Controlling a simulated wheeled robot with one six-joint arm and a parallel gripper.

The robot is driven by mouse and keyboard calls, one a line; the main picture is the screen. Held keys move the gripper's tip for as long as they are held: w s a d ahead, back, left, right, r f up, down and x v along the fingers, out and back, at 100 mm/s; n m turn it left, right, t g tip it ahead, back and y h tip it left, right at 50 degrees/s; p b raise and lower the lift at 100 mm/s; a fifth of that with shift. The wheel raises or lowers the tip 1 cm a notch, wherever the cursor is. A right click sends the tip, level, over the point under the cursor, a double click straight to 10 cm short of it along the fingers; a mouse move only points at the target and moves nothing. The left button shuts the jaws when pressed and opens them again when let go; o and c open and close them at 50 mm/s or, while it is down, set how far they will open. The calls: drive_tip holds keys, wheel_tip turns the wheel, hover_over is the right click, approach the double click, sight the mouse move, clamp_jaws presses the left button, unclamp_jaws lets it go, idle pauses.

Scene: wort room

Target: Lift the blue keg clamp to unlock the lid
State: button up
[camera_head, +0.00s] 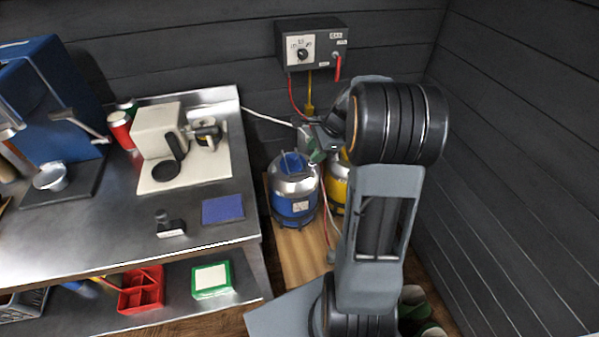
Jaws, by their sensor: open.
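The blue keg (286,208) stands upright on a wooden board, with a silver domed top. Its blue clamp (291,162) sits on top of the lid; its exact position is too small to tell. My gripper (316,153) is open, just right of and behind the clamp in the picture. I see no contact between them, though the depth gap is hard to judge. My arm's dark joint and grey link cover the area to the right and part of the yellow keg (336,187).
A steel counter (120,235) stands left of the kegs, its edge close to the blue keg. A control box (312,44) with red and yellow hoses hangs on the wall behind. A white hose runs down beside the kegs. The wooden board (298,254) has bare room in front.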

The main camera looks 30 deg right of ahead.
sight(299, 174)
drive_tip(key=b+x, duration=0.1)
drive_tip(key=x, duration=1)
drive_tip(key=shift+a+f, duration=0.2)
drive_tip(key=shift+c, duration=0.4)
clamp_jaws()
